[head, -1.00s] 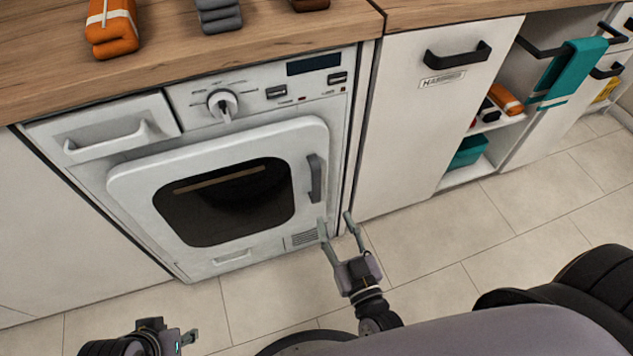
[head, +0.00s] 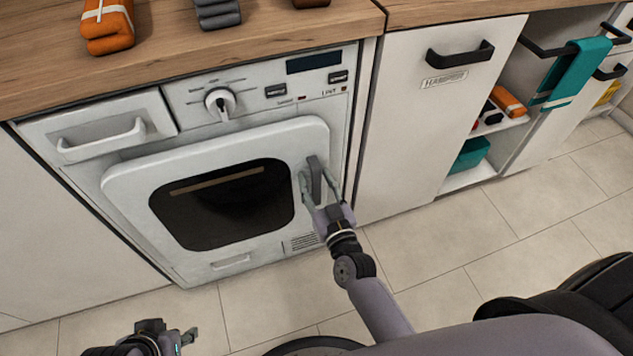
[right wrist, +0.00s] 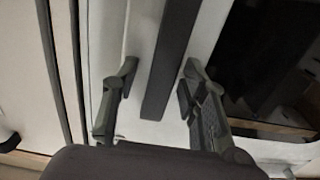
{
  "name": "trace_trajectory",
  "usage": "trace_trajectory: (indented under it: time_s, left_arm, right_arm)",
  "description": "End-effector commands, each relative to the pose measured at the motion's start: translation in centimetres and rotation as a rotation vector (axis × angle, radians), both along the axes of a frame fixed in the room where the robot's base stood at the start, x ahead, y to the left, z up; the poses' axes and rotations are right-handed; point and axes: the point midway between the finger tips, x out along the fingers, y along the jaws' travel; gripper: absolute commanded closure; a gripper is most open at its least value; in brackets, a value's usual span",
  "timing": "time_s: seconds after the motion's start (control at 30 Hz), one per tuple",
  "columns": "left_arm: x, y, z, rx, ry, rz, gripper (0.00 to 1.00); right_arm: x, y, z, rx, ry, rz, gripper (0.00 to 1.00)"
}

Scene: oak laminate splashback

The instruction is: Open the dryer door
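The white dryer door (head: 130,196) with its dark window (head: 222,205) looks shut on the dryer front. Its dark upright handle (head: 315,178) is on the door's right side. My right gripper (head: 318,182) is at the handle with its fingers apart, one on each side of it. In the right wrist view the handle (right wrist: 172,58) runs between the two open fingertips (right wrist: 157,85), with gaps on both sides. My left gripper (head: 182,340) is at the bottom left, away from the dryer, and only partly in view; its finger opening is unclear.
A wooden counter (head: 200,45) with folded towels (head: 107,27) runs above the dryer. A white cabinet with a black handle (head: 460,55) stands to the right. A teal towel (head: 568,75) hangs farther right. The tiled floor (head: 450,250) in front is clear.

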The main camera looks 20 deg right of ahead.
Motion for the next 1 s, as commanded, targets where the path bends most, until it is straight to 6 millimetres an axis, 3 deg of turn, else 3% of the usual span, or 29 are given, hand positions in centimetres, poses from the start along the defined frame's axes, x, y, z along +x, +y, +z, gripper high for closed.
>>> trace_trajectory:
  time_s: [0.63,1.0]
  left_arm:
    - [0.02,-0.07,-0.01,0.000,0.001,-0.001,0.60]
    - [0.03,-0.07,-0.02,-0.001,0.001,-0.002,0.60]
  right_arm:
    - [-0.05,-0.02,-0.01,0.000,0.000,0.000,0.99]
    - [-0.06,-0.05,-0.01,-0.001,0.000,-0.001,1.00]
